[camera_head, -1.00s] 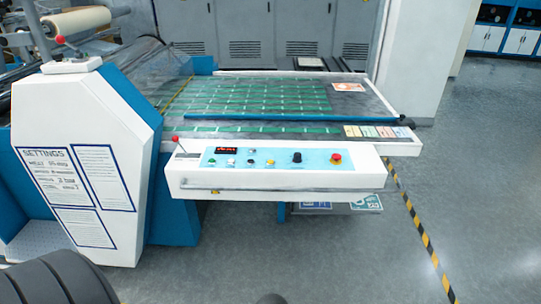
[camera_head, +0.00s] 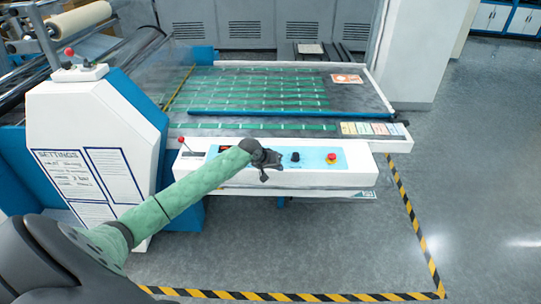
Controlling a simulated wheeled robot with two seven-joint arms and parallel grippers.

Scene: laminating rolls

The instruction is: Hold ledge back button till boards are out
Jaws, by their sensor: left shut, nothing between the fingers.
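The control panel (camera_head: 345,178) is a white box with a light blue face on the front of the laminating machine. My left gripper (camera_head: 268,172) is shut and empty, over the middle of this panel, just left of the black knob (camera_head: 295,157). The red button (camera_head: 331,158) sits at the panel's right. My arm and gripper hide most of the display and the small buttons, so I cannot tell which one is the ledge back button or whether the gripper touches it. Green boards (camera_head: 270,92) lie in rows on the bed behind. My right gripper is not in view.
A red-knobbed lever (camera_head: 183,142) stands at the panel's left end. The white settings cabinet (camera_head: 90,135) is at the left. A blue bar (camera_head: 290,113) crosses the bed. Yellow-black tape (camera_head: 405,205) marks the floor; the floor at right is clear.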

